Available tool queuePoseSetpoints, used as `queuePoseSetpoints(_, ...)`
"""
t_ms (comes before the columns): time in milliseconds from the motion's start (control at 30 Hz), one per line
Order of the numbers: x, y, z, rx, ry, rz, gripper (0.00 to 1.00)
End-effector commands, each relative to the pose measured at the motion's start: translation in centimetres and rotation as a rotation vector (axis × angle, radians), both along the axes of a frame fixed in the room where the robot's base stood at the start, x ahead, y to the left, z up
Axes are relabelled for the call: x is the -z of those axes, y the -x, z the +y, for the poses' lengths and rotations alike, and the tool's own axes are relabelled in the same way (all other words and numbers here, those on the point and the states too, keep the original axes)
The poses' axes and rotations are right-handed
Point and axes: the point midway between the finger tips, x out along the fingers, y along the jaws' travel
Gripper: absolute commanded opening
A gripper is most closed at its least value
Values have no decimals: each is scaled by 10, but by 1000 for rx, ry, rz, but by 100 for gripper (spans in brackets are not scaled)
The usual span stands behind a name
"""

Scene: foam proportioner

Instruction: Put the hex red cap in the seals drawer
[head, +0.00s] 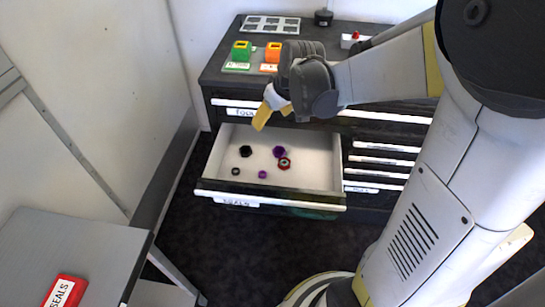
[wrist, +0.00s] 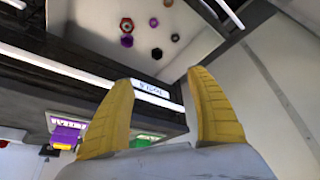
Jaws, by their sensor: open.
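The seals drawer (head: 315,172) is pulled open in the head view, with a "SEALS" label on its front. The red cap (head: 284,163), hex-shaped with a dark and pale centre, lies on its white floor; it also shows in the wrist view (wrist: 127,25). My gripper (head: 273,112) is open and empty, above the rear of the open drawer. In the wrist view its two yellow fingers (wrist: 162,82) are spread apart with nothing between them.
Several black and purple pieces lie around the red cap, including a purple one (head: 279,151) and a black hex one (head: 245,151). Green (head: 241,51) and orange (head: 273,52) blocks stand on the cabinet top. A red "SEALS" sign (head: 65,290) lies on the grey table (head: 85,245).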

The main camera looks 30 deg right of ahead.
Motion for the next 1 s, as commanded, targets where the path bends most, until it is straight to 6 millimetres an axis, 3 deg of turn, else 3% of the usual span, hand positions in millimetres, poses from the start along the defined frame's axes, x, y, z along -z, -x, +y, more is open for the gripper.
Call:
queuePoseSetpoints(100,-33,43,30,42,-4,-30,67)
queuePoseSetpoints(200,-52,79,51,82,-12,-61,67)
queuePoseSetpoints(400,-64,145,79,148,-39,-122,67)
queuePoseSetpoints(500,-62,166,86,170,-53,-144,67)
queuePoseSetpoints(700,-60,182,90,191,-65,-164,67)
queuePoseSetpoints(1000,-60,183,90,191,-66,-165,67)
